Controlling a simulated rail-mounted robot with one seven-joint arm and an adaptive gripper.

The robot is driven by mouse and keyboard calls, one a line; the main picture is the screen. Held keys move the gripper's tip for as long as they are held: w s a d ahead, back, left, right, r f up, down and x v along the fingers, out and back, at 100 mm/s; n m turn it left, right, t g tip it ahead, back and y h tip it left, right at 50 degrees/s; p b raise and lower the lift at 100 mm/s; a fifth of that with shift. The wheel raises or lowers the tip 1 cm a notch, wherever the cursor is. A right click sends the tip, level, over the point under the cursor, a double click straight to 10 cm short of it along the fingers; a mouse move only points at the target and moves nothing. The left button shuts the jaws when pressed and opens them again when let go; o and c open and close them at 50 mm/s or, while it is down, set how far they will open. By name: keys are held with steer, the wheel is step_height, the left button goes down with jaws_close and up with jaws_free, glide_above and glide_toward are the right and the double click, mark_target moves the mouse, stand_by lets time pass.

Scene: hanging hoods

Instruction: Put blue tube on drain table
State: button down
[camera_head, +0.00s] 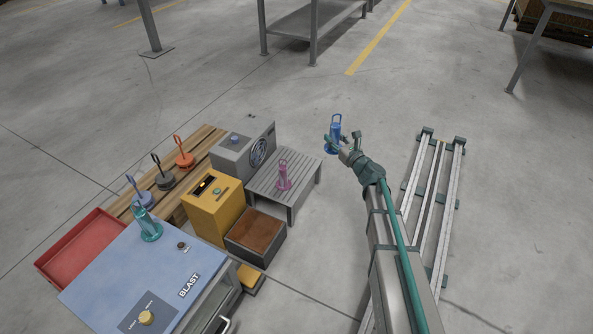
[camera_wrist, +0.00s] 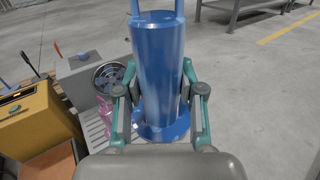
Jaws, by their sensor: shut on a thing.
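The blue tube (camera_head: 335,131) is a tall cylinder with a flared base and a loop handle on top. My gripper (camera_head: 344,146) is shut on it and holds it upright in the air, to the right of the drain table. In the wrist view the blue tube (camera_wrist: 158,70) stands between the two fingers of my gripper (camera_wrist: 160,100). The drain table (camera_head: 303,188) is a low grey slatted table. A pink tube (camera_head: 283,176) stands on it, and its far right part is bare. The drain table also shows in the wrist view (camera_wrist: 97,132), partly hidden by my gripper.
A grey fan box (camera_head: 232,154) stands behind the drain table, and a yellow box (camera_head: 208,215) stands left of it. A blue blast cabinet (camera_head: 120,270) bears a teal tube (camera_head: 148,226). A red tray (camera_head: 83,252) and a wooden pallet (camera_head: 205,140) lie further left.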

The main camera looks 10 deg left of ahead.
steer(key=w+a+f+n+g+y, duration=0.2)
steer(key=a+f+n+g+y, duration=0.35)
steer(key=a+f, duration=0.7)
steer(key=shift+g, duration=0.45)
steer(key=w+f+b, duration=0.2)
steer(key=w, duration=0.2)
steer(key=w+a+f+b, duration=0.1)
steer(key=w+f+b, duration=0.1)
steer(key=w+f, duration=0.1)
steer(key=w+a+f+b, duration=0.1)
steer(key=w+f+b, duration=0.1)
steer(key=w, duration=0.2)
steer(key=shift+w+a+f, duration=0.25)
steer(key=shift+w+f, duration=0.05)
steer(key=shift+f, duration=0.05)
steer(key=b, duration=0.3)
glide_above(298, 165)
steer(key=shift+f, duration=2.25)
steer(key=shift+f, duration=0.1)
steer(key=c, duration=0.7)
jaws_free()
